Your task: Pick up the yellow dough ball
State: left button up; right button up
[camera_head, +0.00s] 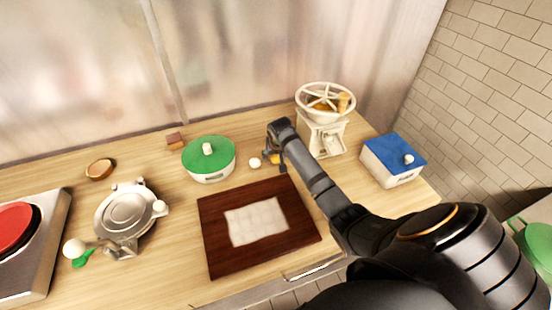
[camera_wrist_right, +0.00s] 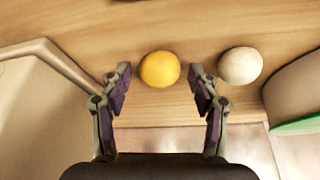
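The yellow dough ball (camera_wrist_right: 160,69) lies on the wooden counter in the right wrist view. My right gripper (camera_wrist_right: 160,82) is open, with one fingertip on each side of the ball and visible gaps between. In the head view my right gripper (camera_head: 273,150) reaches down to the counter between the green-lidded pot and the white grinder, and only a small bit of the yellow ball (camera_head: 275,158) shows there. A pale dough ball (camera_head: 255,162) lies just left of it; it also shows in the right wrist view (camera_wrist_right: 240,66). My left gripper is not in view.
The green-lidded pot (camera_head: 208,173) stands left and the white grinder (camera_head: 322,138) right of my gripper. A dark board (camera_head: 215,258) with a pale cloth (camera_head: 256,221) lies in front. A blue-lidded box (camera_head: 380,172) is farther right. A metal press (camera_head: 125,215) is at left.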

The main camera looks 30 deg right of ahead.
jog(key=c, duration=1)
jog(key=shift+r, duration=0.2)
jog(key=shift+c, duration=0.2)
